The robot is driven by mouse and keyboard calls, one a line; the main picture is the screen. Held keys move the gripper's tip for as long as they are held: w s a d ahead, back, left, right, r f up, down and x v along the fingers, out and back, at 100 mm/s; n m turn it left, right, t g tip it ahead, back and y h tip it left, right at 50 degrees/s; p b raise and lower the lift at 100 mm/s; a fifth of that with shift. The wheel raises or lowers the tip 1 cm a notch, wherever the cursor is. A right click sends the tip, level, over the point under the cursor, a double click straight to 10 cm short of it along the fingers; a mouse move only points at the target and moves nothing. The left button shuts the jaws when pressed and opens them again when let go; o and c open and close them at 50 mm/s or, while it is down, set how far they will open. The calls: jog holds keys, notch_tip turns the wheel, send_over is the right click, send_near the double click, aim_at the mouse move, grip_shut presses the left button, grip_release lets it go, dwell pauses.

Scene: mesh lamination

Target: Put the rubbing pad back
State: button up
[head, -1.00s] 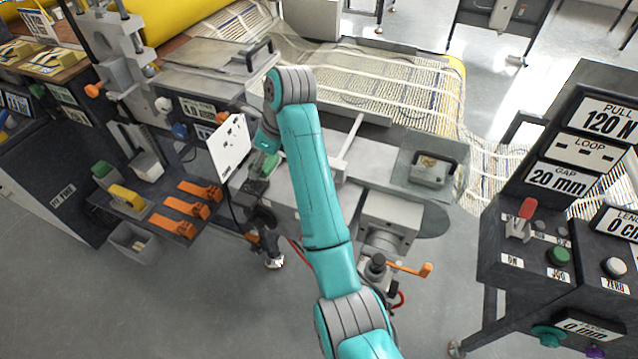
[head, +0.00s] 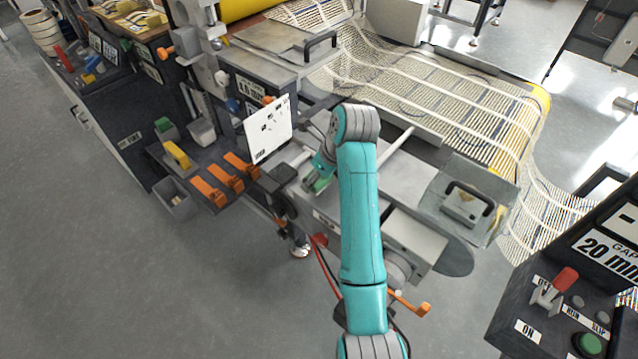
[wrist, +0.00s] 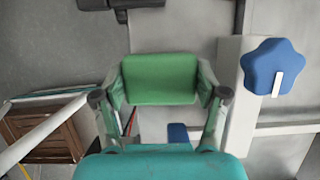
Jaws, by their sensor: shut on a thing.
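The rubbing pad, as far as I can tell, is the green block (wrist: 160,79) across the middle of the wrist view. My gripper (wrist: 160,88) is shut on it, with one finger at each end. In the head view my gripper (head: 319,178) points down over the grey machine bed, right of the white card, and a little green of the pad (head: 318,184) shows. Whether the pad touches anything below cannot be told.
A dark shelf at left holds a yellow-handled block (head: 177,155), a green block (head: 163,125) and orange clamps (head: 208,192). The white card (head: 268,130) stands close to my gripper. A blue star knob (wrist: 272,66) is right of the pad. A handled block (head: 466,204) stands right.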

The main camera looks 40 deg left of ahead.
aim_at(318, 185)
jog(key=shift+f, duration=1.6)
jog(key=shift+f, duration=0.1)
jog(key=o, duration=1.1)
